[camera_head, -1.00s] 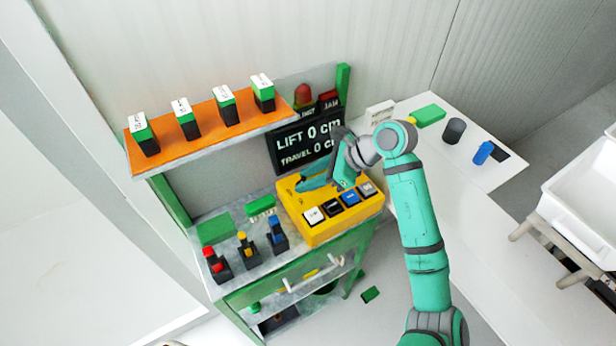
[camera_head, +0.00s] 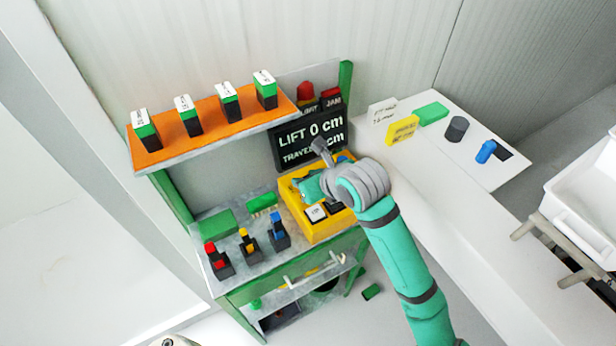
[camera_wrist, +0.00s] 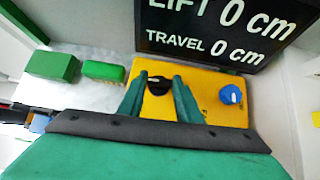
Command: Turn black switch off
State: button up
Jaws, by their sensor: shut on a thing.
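The black switch (camera_wrist: 158,83) is a round knob with a light pointer mark, on top of the yellow panel box (camera_wrist: 205,83). In the wrist view it sits between the two green fingers of my gripper (camera_wrist: 160,90), which is shut on it. In the head view my gripper (camera_head: 311,187) is low over the yellow box (camera_head: 322,231), and my wrist hides the black switch. A blue knob (camera_wrist: 230,94) stands to the right of my fingers in the wrist view, apart from them.
A display (camera_head: 311,138) reading LIFT 0 cm and TRAVEL 0 cm stands behind the box. Red, yellow and blue levers (camera_head: 247,250) stand to the left. An orange shelf (camera_head: 208,128) with several labelled blocks hangs above. A white table (camera_head: 480,170) is at the right.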

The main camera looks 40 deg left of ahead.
jog(key=shift+s+m+t, duration=0.1)
jog(key=shift+m+t, duration=0.2)
dwell(0.4)
jog(key=o, duration=0.8)
jog(key=shift+c, duration=0.2)
jog(key=v, duration=1)
jog(key=shift+d+r, duration=0.2)
jog(key=shift+r, duration=0.1)
